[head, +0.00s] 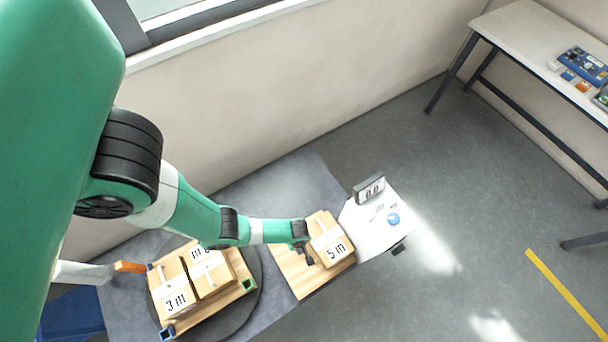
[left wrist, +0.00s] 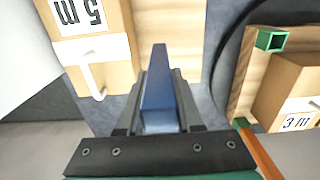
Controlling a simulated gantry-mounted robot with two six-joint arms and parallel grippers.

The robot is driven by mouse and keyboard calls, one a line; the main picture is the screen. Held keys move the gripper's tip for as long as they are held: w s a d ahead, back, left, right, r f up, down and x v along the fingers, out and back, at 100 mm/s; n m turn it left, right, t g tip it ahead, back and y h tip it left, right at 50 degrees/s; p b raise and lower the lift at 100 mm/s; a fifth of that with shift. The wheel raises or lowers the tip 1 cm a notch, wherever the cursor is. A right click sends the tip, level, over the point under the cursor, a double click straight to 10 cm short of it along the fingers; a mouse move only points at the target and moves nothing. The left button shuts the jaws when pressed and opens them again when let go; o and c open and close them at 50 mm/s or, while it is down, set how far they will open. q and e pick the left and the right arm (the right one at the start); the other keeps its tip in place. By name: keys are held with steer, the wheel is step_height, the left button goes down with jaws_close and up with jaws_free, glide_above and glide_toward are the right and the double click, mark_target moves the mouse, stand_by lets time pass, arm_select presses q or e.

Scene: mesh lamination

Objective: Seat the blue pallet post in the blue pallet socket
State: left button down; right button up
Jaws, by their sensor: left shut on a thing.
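My left gripper (head: 307,256) is over the wooden board at the centre of the head view, beside the box marked 5 m. In the left wrist view the left gripper (left wrist: 158,78) is shut on the blue post (left wrist: 160,100), which sticks out past the fingers. The post cannot be made out in the head view. The pallet (head: 205,322) lies to the left of the gripper, and a blue socket (head: 167,332) shows at its near corner, apart from the post. A green socket (head: 248,285) is at its right corner. My right gripper is not in view.
Cardboard boxes, one marked 3 m (head: 176,296), stand on the pallet, which sits on a dark round plate (head: 256,300). The 5 m box (head: 331,246) stands on the wooden board. An orange piece (head: 130,267) is by the pallet's left corner. A scale display (head: 370,188) stands farther right.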

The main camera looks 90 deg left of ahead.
arm_select(q)
steer(key=s+d+r+p, duration=0.6)
steer(key=s+d+r, duration=0.15)
steer(key=d, duration=0.25)
step_height(320, 180, up, 8)
steer(key=p, duration=0.7)
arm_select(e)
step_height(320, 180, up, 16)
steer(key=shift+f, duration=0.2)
arm_select(q)
steer(key=shift+w, duration=0.1)
